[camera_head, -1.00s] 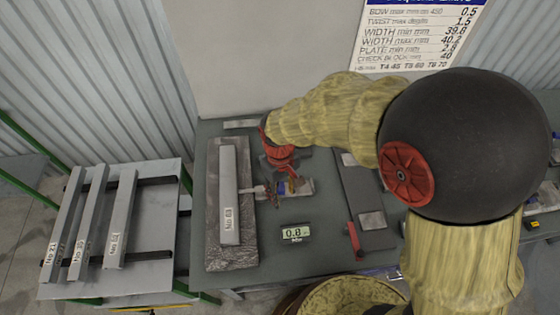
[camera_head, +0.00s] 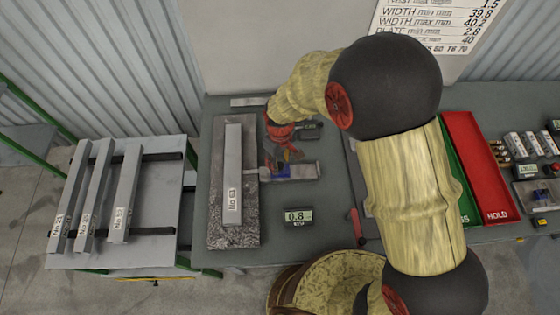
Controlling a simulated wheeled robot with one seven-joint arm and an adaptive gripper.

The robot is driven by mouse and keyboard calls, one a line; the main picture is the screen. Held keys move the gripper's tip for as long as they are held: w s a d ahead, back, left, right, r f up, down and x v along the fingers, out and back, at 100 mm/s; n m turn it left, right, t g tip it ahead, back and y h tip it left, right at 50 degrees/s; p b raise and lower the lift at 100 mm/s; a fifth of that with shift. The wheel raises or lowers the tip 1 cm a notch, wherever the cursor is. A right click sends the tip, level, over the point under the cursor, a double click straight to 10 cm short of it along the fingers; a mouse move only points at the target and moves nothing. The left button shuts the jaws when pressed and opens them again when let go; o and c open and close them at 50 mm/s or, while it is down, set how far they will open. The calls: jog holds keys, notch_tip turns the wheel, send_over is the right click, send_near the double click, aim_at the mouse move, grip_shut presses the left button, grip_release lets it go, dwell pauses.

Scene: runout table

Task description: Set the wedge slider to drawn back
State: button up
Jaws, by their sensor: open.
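A small grey device with a blue part, which looks like the wedge slider (camera_head: 303,171), sits on the table just right of the stone plate (camera_head: 218,234). A long grey bar marked No 63 (camera_head: 233,150) lies on that plate. My gripper (camera_head: 279,166), with red and dark parts, is open over the left part of the device. It hides that part, so I cannot tell whether a finger touches the slider or exactly where the slider stands. A small display (camera_head: 298,217) in front of the device reads 0.8.
Several labelled bars (camera_head: 94,190) lie on a rack at the left. A green tray (camera_head: 460,182) and a red HOLD tray (camera_head: 477,165) are at the right. A red-handled tool (camera_head: 356,222) lies near the front edge. My arm covers the table's middle right.

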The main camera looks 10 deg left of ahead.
jog(key=shift+f, duration=0.3)
jog(key=shift+c, duration=0.3)
grip_shut()
jog(key=shift+d, duration=0.1)
dwell(0.5)
